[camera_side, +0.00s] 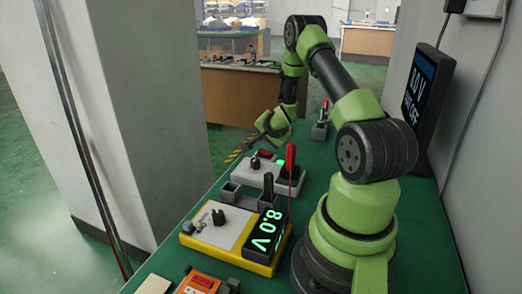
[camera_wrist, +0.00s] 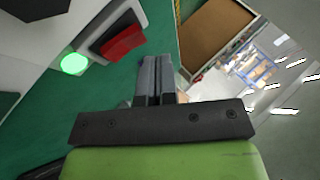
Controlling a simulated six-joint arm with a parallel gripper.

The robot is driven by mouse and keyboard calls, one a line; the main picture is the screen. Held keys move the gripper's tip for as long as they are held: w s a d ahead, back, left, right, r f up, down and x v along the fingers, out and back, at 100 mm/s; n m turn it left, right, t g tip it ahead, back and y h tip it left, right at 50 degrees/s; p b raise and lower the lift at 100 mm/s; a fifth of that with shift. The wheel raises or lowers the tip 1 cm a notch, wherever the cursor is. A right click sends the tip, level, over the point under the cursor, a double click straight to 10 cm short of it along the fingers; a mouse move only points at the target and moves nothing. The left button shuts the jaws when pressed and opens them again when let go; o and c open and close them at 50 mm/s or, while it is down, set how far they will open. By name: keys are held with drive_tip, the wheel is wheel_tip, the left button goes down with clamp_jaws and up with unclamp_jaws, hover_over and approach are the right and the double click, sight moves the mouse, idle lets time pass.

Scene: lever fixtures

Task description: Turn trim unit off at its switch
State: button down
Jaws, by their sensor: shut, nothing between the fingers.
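A light grey box (camera_side: 268,176) stands on the green bench in the side view, with a red switch (camera_side: 265,154) and a dark knob (camera_side: 255,163) on top. I take it for the trim unit, but I can read no name on it. In the wrist view the red rocker switch (camera_wrist: 123,42) sits in a dark frame beside a lit green lamp (camera_wrist: 74,63). My gripper (camera_wrist: 157,68) is shut and empty, with its fingers beside the box's edge, apart from the switch. In the side view my gripper (camera_side: 252,143) is just behind the box.
A yellow-edged unit (camera_side: 215,235) with an 8.0 V display (camera_side: 266,231) stands nearer the camera. An orange device (camera_side: 198,284) lies at the front. A dark display panel (camera_side: 418,95) stands at the right wall.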

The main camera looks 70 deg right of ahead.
sight(268, 151)
drive_tip(key=shift+f, duration=0.1)
drive_tip(key=shift+f, duration=0.35)
drive_tip(key=shift+w+f, duration=0.15)
drive_tip(key=shift+f, duration=0.2)
idle(0.6)
drive_tip(key=shift+r, duration=0.1)
drive_tip(key=shift+r, duration=0.7)
drive_tip(key=shift+s+r, duration=0.2)
drive_tip(key=shift+r, duration=0.6)
drive_tip(key=shift+s+r, duration=0.25)
drive_tip(key=shift+r, duration=0.6)
drive_tip(key=shift+s+r, duration=0.2)
drive_tip(key=shift+r, duration=0.6)
